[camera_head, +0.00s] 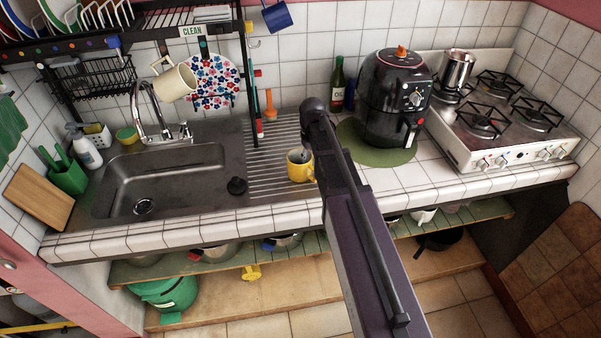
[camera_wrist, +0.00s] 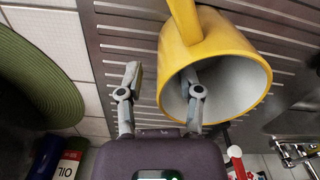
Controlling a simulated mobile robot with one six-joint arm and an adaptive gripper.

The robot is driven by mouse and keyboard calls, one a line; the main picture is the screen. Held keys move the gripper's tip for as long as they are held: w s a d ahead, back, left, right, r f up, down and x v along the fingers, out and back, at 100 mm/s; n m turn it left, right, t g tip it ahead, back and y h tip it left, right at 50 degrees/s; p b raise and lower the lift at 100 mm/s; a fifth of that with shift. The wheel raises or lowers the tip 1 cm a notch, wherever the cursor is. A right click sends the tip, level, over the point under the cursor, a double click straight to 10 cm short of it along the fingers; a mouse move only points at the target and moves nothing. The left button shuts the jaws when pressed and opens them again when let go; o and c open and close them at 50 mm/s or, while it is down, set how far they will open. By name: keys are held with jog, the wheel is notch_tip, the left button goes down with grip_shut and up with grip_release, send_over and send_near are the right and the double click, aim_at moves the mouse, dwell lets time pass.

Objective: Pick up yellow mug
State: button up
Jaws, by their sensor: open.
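The yellow mug (camera_head: 300,171) stands on the ribbed metal drainboard right of the sink. In the wrist view the yellow mug (camera_wrist: 221,50) shows its white inside and its handle at the top. My gripper (camera_wrist: 162,80) is open at the mug's rim. One finger appears inside the mug's mouth and the other is outside, to the left, with the near wall between them. I cannot tell whether either finger touches the wall. In the head view my arm hides the mug's right side and most of the gripper.
A black air fryer (camera_head: 393,105) on a green round mat (camera_head: 350,143) stands to the right. An orange-handled brush (camera_head: 270,105) stands behind. The stove (camera_head: 500,145) is farther right.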

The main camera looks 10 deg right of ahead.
jog(key=shift+f+b, duration=0.65)
jog(key=shift+f, duration=0.3)
grip_shut()
